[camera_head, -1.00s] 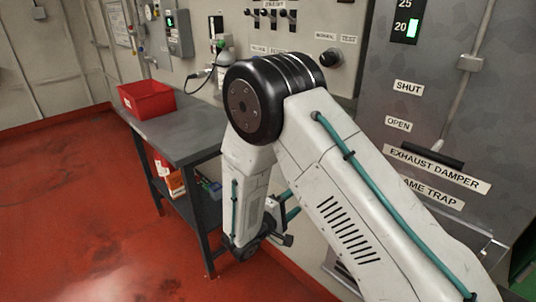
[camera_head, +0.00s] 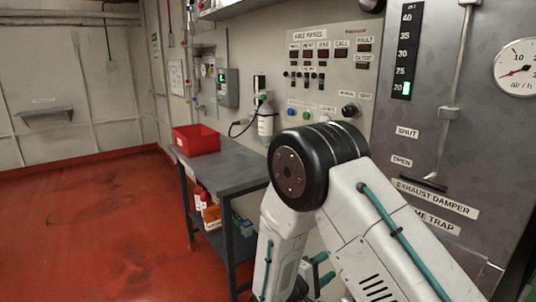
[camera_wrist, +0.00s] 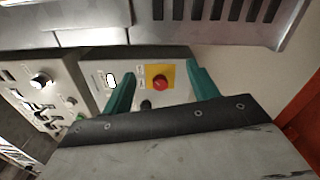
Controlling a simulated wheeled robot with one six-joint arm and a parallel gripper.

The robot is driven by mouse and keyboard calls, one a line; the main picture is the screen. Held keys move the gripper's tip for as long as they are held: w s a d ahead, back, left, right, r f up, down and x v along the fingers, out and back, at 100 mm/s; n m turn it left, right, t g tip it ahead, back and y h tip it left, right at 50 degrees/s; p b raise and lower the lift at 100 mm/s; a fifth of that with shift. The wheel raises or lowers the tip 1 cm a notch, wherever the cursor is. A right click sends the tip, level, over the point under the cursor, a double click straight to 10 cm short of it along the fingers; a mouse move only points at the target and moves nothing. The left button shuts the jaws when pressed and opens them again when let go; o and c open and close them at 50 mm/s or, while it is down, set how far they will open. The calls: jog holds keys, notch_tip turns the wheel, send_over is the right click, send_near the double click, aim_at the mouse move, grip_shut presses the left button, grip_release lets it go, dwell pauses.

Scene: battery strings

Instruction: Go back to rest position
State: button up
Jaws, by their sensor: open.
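My gripper shows in the wrist view (camera_wrist: 160,92) with its two teal fingers spread apart and nothing between them. Beyond the fingers, a red push button (camera_wrist: 160,82) on a yellow plate sits on a grey panel; I cannot tell the distance to it.
A grey table (camera_head: 232,163) with a red bin (camera_head: 196,139) stands left of my arm. The control panel (camera_head: 325,75) and the exhaust damper cabinet (camera_head: 425,130) are on the wall behind. The red floor (camera_head: 85,215) at left is clear.

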jog(key=s+d+r+m+g+y, duration=0.1)
jog(key=s+d+r+g, duration=0.3)
jog(key=s+g, duration=0.3)
jog(key=s+d+r+m+g+y, duration=0.1)
jog(key=s+d+r+m+g, duration=0.1)
jog(key=s+d+r+g, duration=0.45)
jog(key=s+r+m+t+y, duration=0.2)
jog(key=s+r+y, duration=0.4)
jog(key=s, duration=0.4)
jog(key=s+r+m+t+y, duration=0.2)
jog(key=s+r+m+y, duration=0.2)
jog(key=s+r, duration=0.5)
jog(key=a+y, duration=0.1)
jog(key=y, duration=0.1)
jog(key=shift+s+m+y, duration=0.3)
jog(key=shift+s+m, duration=0.1)
